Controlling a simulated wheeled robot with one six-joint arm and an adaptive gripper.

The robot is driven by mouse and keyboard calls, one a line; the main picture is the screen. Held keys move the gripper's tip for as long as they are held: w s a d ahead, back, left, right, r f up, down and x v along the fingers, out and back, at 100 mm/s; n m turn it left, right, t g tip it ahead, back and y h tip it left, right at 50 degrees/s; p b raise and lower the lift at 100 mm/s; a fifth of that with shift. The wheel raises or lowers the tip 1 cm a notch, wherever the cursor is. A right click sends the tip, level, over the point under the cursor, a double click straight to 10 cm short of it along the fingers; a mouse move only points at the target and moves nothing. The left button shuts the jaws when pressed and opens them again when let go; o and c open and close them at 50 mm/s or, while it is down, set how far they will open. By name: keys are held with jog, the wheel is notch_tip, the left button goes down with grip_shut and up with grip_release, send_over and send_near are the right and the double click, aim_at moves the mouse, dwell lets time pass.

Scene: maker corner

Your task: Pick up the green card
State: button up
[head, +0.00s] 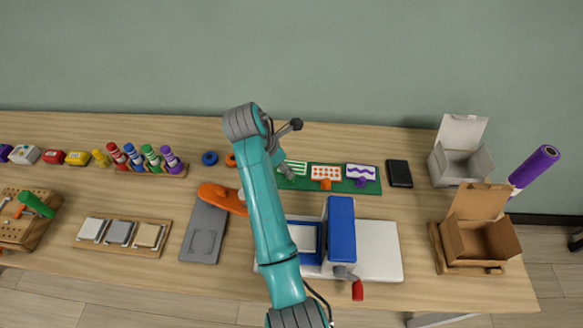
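The green card (297,167), white with green stripes, is at the left end of a dark green mat (340,186) near the middle of the table in the head view. Its left part and lower area are partly hidden by my gripper. My gripper (287,173) is right at the card's left side, pointing down toward the mat. It is small and partly behind my arm, so I cannot tell whether its fingers touch the card or how far apart they are.
An orange-dotted card (325,173) and a purple-waved card (360,171) stand to the right on the mat. A black box (399,173) lies beyond. A blue press (340,230) with a red-handled lever (357,289) stands in front. An orange-handled grey tool (205,230) lies left.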

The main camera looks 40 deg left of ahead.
aim_at(292, 168)
jog(key=shift+a+x, duration=0.2)
jog(key=shift+x, duration=1.55)
jog(key=shift+a+x, duration=0.2)
jog(key=shift+x, duration=1.55)
jog(key=shift+f, duration=0.1)
grip_shut()
